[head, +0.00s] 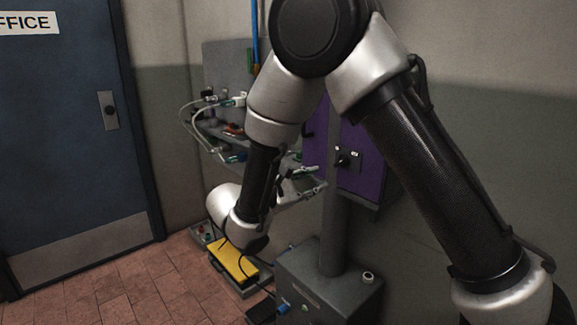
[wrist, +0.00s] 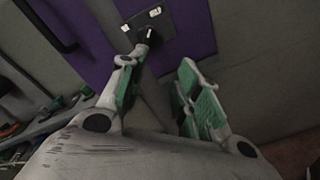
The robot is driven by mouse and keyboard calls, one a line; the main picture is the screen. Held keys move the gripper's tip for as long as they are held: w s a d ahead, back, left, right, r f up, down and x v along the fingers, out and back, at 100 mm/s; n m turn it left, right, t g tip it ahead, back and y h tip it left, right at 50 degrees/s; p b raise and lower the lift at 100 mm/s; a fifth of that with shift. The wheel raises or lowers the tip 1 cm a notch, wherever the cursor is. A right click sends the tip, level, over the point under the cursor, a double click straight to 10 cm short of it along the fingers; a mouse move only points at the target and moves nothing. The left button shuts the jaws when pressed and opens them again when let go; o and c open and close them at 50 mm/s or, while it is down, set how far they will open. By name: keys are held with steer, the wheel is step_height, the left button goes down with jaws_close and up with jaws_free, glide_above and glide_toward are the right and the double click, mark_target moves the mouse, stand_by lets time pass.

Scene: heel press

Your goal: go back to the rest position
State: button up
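My gripper (head: 312,180) shows small in the head view, partly hidden behind my arm, in front of the purple cabinet (head: 373,165). In the wrist view my gripper (wrist: 156,68) has its two green-padded fingers spread apart, with nothing between the pads. The purple cabinet (wrist: 195,25) fills the top of that view. Its black rotary switch (wrist: 148,37) lies just beyond the left fingertip; I cannot tell whether they touch. The switch (head: 347,158) also shows in the head view, to the right of my gripper.
Grey shelves (head: 218,125) with cables and small parts stand left of the cabinet. A yellow pedal (head: 232,258) lies low beside my wrist. A grey pedestal box (head: 335,295) stands at the front. A blue office door (head: 60,130) is at left, with open tiled floor before it.

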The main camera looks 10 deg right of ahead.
steer(key=s+d+f+m+g+y, duration=0.3)
steer(key=s+d+m+g+y, duration=0.3)
steer(key=s+d+g, duration=0.6)
steer(key=s+d+r+m+t+y, duration=0.6)
steer(key=s+d+r+m+y, duration=0.2)
steer(key=s, duration=0.6)
steer(key=d+r+m, duration=0.2)
steer(key=d+r, duration=0.1)
steer(key=shift+s+d+r+m+t, duration=0.15)
steer(key=shift+d+r+m+t, duration=0.15)
steer(key=shift+t, duration=0.1)
